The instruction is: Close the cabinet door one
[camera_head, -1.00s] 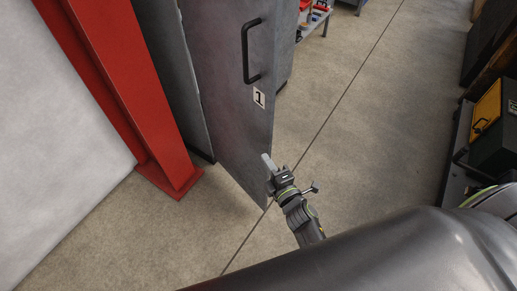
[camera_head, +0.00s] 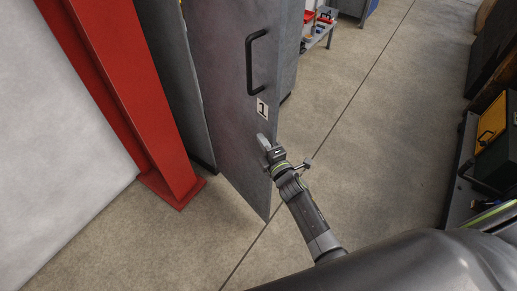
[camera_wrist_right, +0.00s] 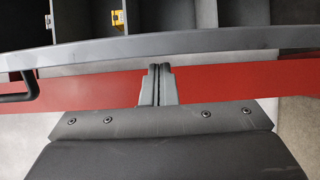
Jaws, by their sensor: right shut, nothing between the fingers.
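The grey cabinet door (camera_head: 228,100) carries a label "1" and a black handle (camera_head: 250,62). It stands open, swung out from the cabinet. My right gripper (camera_head: 264,141) is shut and empty, with its fingertips at the door's face, below the label and near its free edge. I cannot tell whether they touch it. In the right wrist view the shut fingers (camera_wrist_right: 160,72) point at the door's edge (camera_wrist_right: 200,42). Beyond it show dark cabinet compartments (camera_wrist_right: 160,15). The handle is at the left there (camera_wrist_right: 18,88). My left gripper is not in view.
A red steel column (camera_head: 120,95) stands left of the cabinet, by a white wall (camera_head: 50,150). A bench with small items (camera_head: 320,28) stands behind. A cart with a black and yellow case (camera_head: 492,140) is at the right. The concrete floor (camera_head: 360,130) between is clear.

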